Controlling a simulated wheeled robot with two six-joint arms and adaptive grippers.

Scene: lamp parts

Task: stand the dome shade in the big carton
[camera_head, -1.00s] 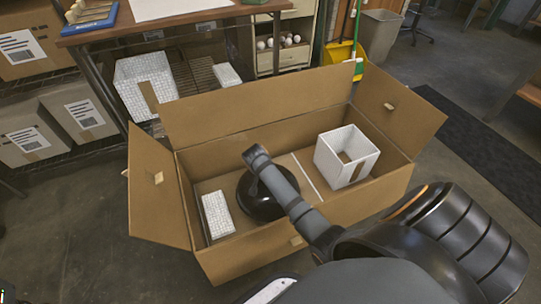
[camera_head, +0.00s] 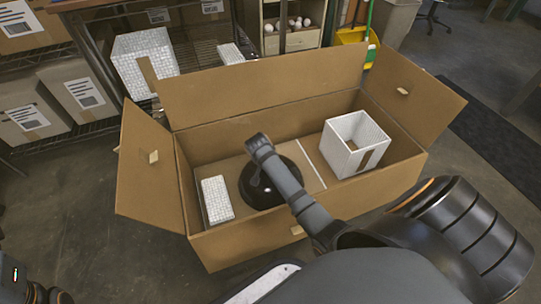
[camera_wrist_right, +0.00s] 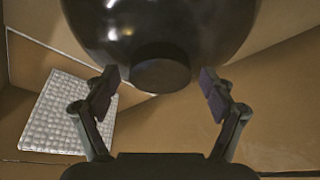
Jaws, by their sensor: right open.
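The dome shade (camera_head: 262,196) is glossy black and round. It is inside the big carton (camera_head: 240,246), left of the middle, resting on the carton floor. My right arm crosses in front of it and hides part of it. In the right wrist view the dome (camera_wrist_right: 160,25) fills the top, with its short dark neck (camera_wrist_right: 160,76) towards me. My right gripper (camera_wrist_right: 160,90) is open, one finger on each side of the neck with a visible gap at both sides. My left gripper is not in view.
In the carton, a white textured block (camera_head: 216,198) lies left of the dome and an open white box (camera_head: 355,145) stands right, beyond a pale strip (camera_head: 310,161). The carton's flaps are spread open. A shelf with another white box (camera_head: 145,62) stands behind.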

